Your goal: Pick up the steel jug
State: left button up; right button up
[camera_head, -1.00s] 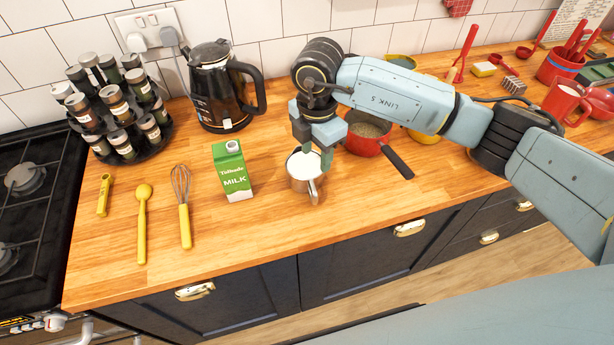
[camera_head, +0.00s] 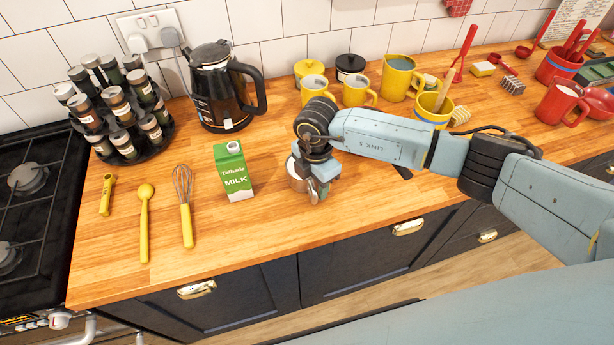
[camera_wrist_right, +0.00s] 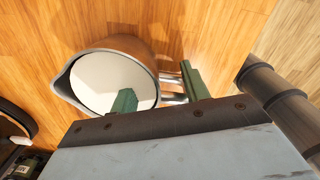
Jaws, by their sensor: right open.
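The steel jug (camera_head: 297,178) stands upright on the wooden counter to the right of the milk carton, with white contents inside. My right gripper (camera_head: 318,192) is lowered onto its right side and hides much of it. In the right wrist view the jug (camera_wrist_right: 133,46) lies under the open right gripper (camera_wrist_right: 157,78). One green finger overlaps the jug's mouth and the other is beyond its handle (camera_wrist_right: 172,88). The handle and the near rim lie between the fingers; contact cannot be told. My left gripper is out of view.
The milk carton (camera_head: 234,170) stands left of the jug. A whisk (camera_head: 185,205) and a yellow spoon (camera_head: 144,220) lie further left. A kettle (camera_head: 222,88) and yellow mugs (camera_head: 358,91) stand behind. The counter in front of the jug is clear.

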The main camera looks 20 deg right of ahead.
jog(key=shift+c, duration=0.5)
grip_shut()
jog(key=shift+s, duration=0.15)
jog(key=shift+r, duration=0.1)
notch_tip(320, 180, up, 10)
jog(key=shift+w+b, duration=0.2)
jog(key=shift+b, duration=0.15)
dwell(0.6)
dwell(1.0)
